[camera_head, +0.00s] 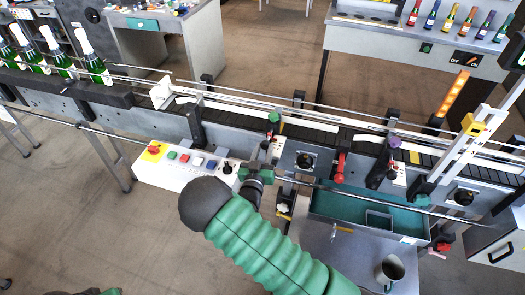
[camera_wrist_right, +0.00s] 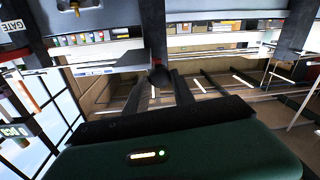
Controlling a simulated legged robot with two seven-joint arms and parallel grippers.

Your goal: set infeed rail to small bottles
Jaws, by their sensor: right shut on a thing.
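The infeed guide rail (camera_head: 240,102) runs along the conveyor, with a green knob (camera_head: 273,117) on a post at its near side. Below that knob is a small white scale plate (camera_head: 277,147) with a red mark. My right gripper (camera_head: 262,172) is in front of the machine, just below the plate, beside the button box. In the right wrist view it (camera_wrist_right: 162,90) is shut on a dark round-ended lever (camera_wrist_right: 160,74). The gripper largely hides this lever in the head view. My left gripper is not in view.
Green bottles with white tops (camera_head: 60,62) stand at the left end. The button box (camera_head: 185,165) is left of my right gripper. A red handle (camera_head: 340,167), a purple knob (camera_head: 393,142) and a teal tray (camera_head: 335,208) are to the right. A mug (camera_head: 390,270) stands below.

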